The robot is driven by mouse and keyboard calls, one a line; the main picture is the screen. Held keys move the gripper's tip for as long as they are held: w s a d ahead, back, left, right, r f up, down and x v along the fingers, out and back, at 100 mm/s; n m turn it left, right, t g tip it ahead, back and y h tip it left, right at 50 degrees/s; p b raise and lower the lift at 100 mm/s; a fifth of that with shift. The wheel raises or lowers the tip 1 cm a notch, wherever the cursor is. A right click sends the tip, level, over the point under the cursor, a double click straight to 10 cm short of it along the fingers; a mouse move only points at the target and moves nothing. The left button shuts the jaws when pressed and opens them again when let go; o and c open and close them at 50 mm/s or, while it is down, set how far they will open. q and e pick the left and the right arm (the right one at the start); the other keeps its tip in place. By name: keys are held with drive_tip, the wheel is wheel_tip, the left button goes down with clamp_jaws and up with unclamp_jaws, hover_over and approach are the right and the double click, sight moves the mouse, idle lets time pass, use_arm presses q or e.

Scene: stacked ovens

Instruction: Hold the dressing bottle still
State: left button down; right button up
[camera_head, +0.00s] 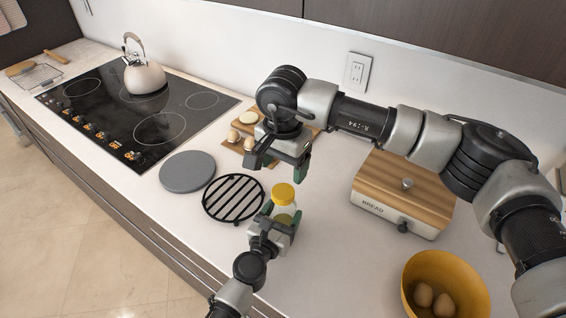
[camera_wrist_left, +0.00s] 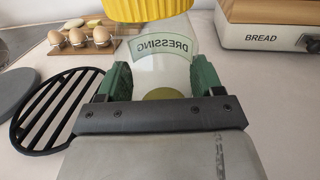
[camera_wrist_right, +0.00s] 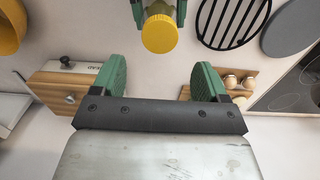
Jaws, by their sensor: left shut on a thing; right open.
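The dressing bottle (camera_head: 284,207) is clear with a yellow cap and stands upright on the counter. In the left wrist view the bottle (camera_wrist_left: 165,62) shows its "DRESSING" label between the green fingers. My left gripper (camera_head: 273,222) is shut on the bottle's body from the front. In the right wrist view the yellow cap (camera_wrist_right: 159,33) shows from above, with the left gripper's fingers on both sides. My right gripper (camera_head: 279,168) is open and empty above the counter, behind and apart from the bottle. It also shows in the right wrist view (camera_wrist_right: 158,82).
A black trivet (camera_head: 233,198) and a grey round plate (camera_head: 187,171) lie left of the bottle. A wooden egg holder (camera_head: 236,146) is behind. A bread box (camera_head: 402,194) and a yellow bowl (camera_head: 412,266) with eggs stand right. A kettle (camera_head: 145,77) sits on the cooktop.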

sight(283, 191)
drive_tip(key=shift+f, duration=4.05)
drive_tip(key=c, duration=0.9)
drive_tip(key=m, duration=0.5)
drive_tip(key=shift+c, duration=0.3)
drive_tip(key=o, duration=1.1)
drive_tip(key=shift+r, duration=0.1)
wheel_tip(283, 191, up, 12)
drive_tip(key=shift+f, duration=0.1)
